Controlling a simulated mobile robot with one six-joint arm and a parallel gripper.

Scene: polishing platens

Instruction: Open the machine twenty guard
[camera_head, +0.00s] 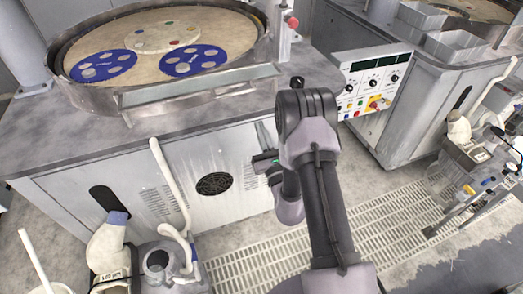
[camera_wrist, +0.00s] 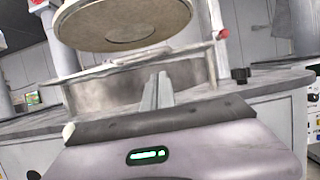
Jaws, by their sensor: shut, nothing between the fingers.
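A polishing machine (camera_head: 130,150) with a round tan platen stands at the left in the head view; I cannot read a number on it. A metal guard (camera_head: 200,88) rings the platen, with a flat panel across its front. In the wrist view the guard (camera_wrist: 105,92) stands ahead, behind my fingers. My gripper (camera_head: 262,130) is by the front edge of the machine top, right of the guard panel. In the wrist view my gripper's fingers (camera_wrist: 157,90) are together and empty. They appear in front of the panel; contact is not clear.
Blue carriers (camera_head: 197,60) lie on the platen. A post with a red knob (camera_head: 293,22) stands right of the guard. A control panel (camera_head: 375,80) with knobs and buttons is to the right. White hoses and bottles (camera_head: 110,245) stand at the machine's foot. Grating (camera_head: 260,262) covers the floor.

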